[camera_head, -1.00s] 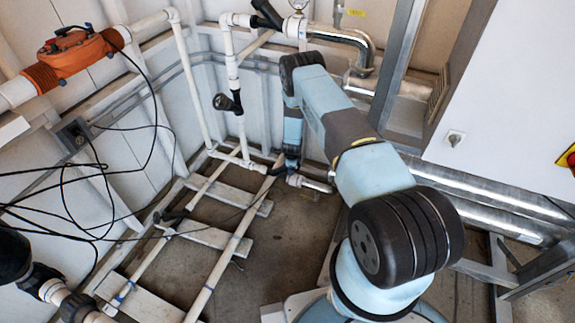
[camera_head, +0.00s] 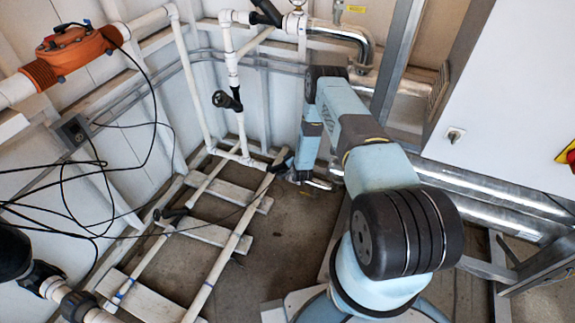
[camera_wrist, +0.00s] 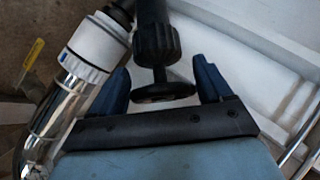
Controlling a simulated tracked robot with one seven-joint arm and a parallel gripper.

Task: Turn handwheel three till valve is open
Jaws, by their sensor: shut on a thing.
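In the wrist view, a black handwheel (camera_wrist: 165,92) sits below a ribbed black valve neck (camera_wrist: 155,42). The blue fingers of my gripper (camera_wrist: 161,72) stand on its left and right sides, shut on its rim. No number is readable on the wheel, and whether the valve is open does not show. In the head view, my arm reaches down to the low pipework at the back, where a black valve part (camera_head: 281,158) shows beside my wrist. The fingers and the held wheel are not clear there.
In the wrist view, a white pipe collar (camera_wrist: 92,42) and shiny pipe (camera_wrist: 62,100) lie close left of the gripper. In the head view, another black-handled valve (camera_head: 227,101) hangs on the white pipe. Loose black cables (camera_head: 60,222) hang at left. Bare floor (camera_head: 275,245) lies in front.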

